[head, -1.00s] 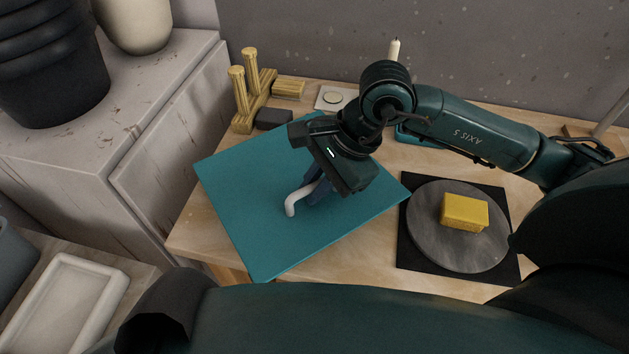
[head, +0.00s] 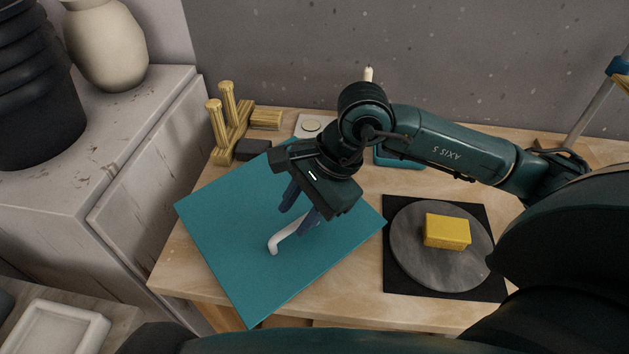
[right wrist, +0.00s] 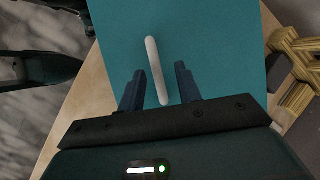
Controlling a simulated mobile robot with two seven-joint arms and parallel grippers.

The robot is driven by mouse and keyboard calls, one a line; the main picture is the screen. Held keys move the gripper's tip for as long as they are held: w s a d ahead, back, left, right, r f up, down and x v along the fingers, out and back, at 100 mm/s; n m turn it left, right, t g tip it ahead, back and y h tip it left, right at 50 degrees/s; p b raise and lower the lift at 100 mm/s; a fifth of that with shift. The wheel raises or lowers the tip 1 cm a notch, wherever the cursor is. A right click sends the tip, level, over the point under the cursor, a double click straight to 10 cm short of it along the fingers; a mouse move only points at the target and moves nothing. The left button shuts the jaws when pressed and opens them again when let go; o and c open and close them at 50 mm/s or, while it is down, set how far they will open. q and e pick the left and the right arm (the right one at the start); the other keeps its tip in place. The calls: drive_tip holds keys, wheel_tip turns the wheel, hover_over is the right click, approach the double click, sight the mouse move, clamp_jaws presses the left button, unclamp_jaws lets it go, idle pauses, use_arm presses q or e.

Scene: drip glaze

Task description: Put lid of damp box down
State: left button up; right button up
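In the right wrist view the handle (right wrist: 155,65) runs between the open fingers (right wrist: 159,72), with a gap on both sides. My left gripper is not in view.
A yellow block (head: 447,231) sits on a round grey disc (head: 420,275) over a black square at the right. A wooden rack (head: 230,130) and a dark block (head: 252,149) stand behind the lid. A cabinet (head: 130,180) with pots is at the left.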

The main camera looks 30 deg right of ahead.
drive_tip(key=v, duration=1.1)
drive_tip(key=shift+b, duration=0.4)
